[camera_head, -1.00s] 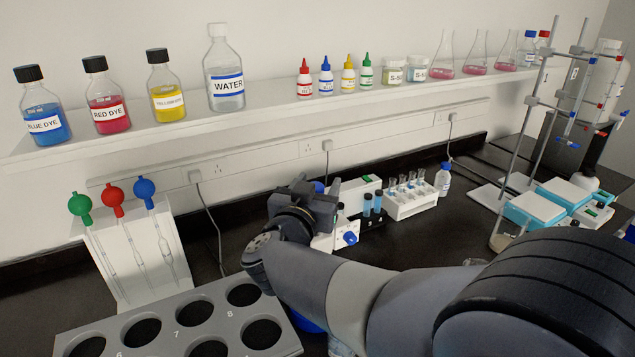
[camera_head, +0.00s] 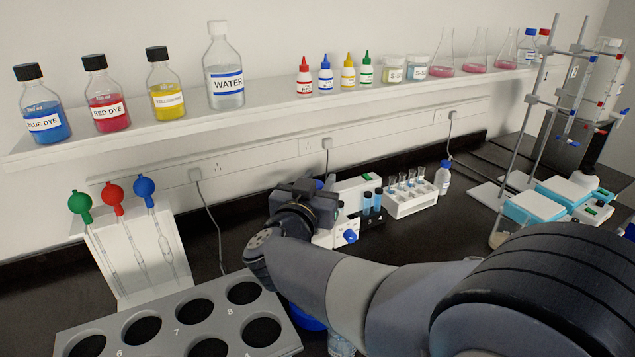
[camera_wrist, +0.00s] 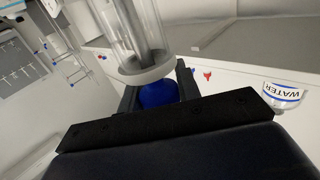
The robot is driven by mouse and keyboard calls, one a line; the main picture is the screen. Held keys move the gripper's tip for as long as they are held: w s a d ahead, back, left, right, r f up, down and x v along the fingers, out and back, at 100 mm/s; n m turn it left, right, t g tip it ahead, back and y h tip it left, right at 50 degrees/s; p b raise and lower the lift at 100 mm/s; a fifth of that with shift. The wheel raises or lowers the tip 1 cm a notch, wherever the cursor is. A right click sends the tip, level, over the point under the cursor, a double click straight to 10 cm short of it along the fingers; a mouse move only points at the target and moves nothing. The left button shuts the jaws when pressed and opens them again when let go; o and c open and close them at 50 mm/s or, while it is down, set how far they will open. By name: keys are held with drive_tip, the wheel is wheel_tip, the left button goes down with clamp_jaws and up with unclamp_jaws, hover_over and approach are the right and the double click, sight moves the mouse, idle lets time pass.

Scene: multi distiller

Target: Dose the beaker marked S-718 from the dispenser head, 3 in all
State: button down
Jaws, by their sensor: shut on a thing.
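In the wrist view my gripper (camera_wrist: 157,95) is shut around a rounded blue piece (camera_wrist: 158,94). A clear cylinder with a pale collar (camera_wrist: 146,68) is right against that piece. I take these to be parts of the dispenser head. In the head view my gripper (camera_head: 318,204) is over the dark bench, left of a white device with a blue knob. Its jaws are largely hidden there. Under my forearm, a blue part (camera_head: 306,317) and clear glass (camera_head: 341,345) show partly. I cannot read S-718 anywhere; two small labelled vessels (camera_head: 394,69) stand on the shelf.
A grey rack with numbered holes (camera_head: 282,345) lies at the lower left. The white device (camera_head: 350,237) and a tube rack (camera_head: 410,203) stand to the right. The shelf (camera_head: 270,118) holds bottles and flasks. Clamp stands (camera_head: 540,115) are at far right.

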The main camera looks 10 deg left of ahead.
drive_tip(key=shift+r+p, duration=1.1)
drive_tip(key=shift+p, duration=0.35)
drive_tip(key=shift+f, duration=0.1)
drive_tip(key=c, duration=1)
unclamp_jaws()
drive_tip(key=shift+c, duration=0.2)
drive_tip(key=shift+s, duration=0.1)
drive_tip(key=s+a+b, duration=0.1)
drive_tip(key=s, duration=0.9)
drive_tip(key=shift+s+a+b, duration=0.25)
drive_tip(key=shift+s+b, duration=0.05)
drive_tip(key=shift+b, duration=0.1)
drive_tip(key=shift+c, duration=0.3)
